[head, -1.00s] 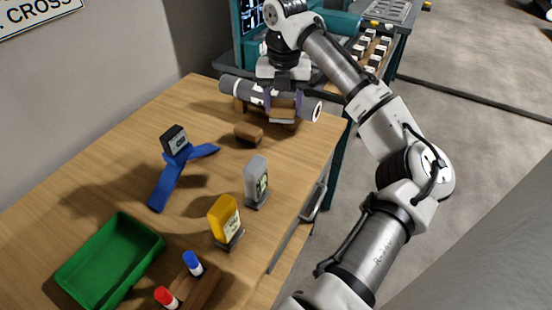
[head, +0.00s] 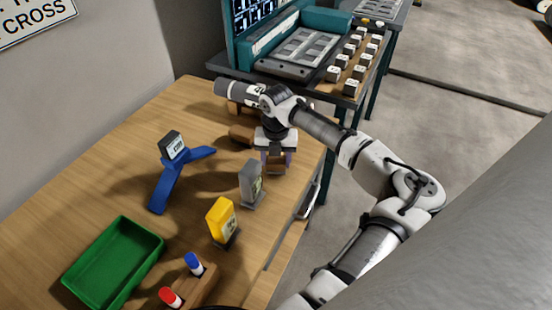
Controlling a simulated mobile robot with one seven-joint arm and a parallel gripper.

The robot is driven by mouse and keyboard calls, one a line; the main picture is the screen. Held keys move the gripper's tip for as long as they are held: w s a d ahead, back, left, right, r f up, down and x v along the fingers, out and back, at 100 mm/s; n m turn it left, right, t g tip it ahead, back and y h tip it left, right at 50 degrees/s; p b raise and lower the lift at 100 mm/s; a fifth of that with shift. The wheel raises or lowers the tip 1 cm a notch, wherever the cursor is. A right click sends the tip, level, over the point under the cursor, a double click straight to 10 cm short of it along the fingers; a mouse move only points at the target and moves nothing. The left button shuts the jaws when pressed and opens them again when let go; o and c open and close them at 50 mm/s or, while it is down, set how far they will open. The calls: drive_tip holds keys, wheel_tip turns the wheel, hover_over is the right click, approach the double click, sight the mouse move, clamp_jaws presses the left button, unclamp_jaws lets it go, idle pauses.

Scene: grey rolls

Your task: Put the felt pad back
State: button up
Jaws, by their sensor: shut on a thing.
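My gripper (head: 275,163) is shut on a small brown block (head: 276,169), which appears to be the felt pad. It holds the block over the wooden table near its right edge, in front of the grey roll (head: 235,90). I cannot tell whether the block touches the table. The grey roll lies across a brown rest (head: 236,107) at the far end of the table, and my arm hides its right part. Another brown block (head: 241,133) sits on the table left of my gripper.
A green tray (head: 118,258) and a wooden holder (head: 201,290) with red and blue markers are nearer. The left tabletop is clear.

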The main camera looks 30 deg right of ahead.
sight(276, 159)
drive_tip(key=shift+f, duration=0.4)
drive_tip(key=o, duration=1)
drive_tip(key=shift+c, duration=0.2)
wheel_tip(276, 159, up, 12)
drive_tip(key=b, duration=0.3)
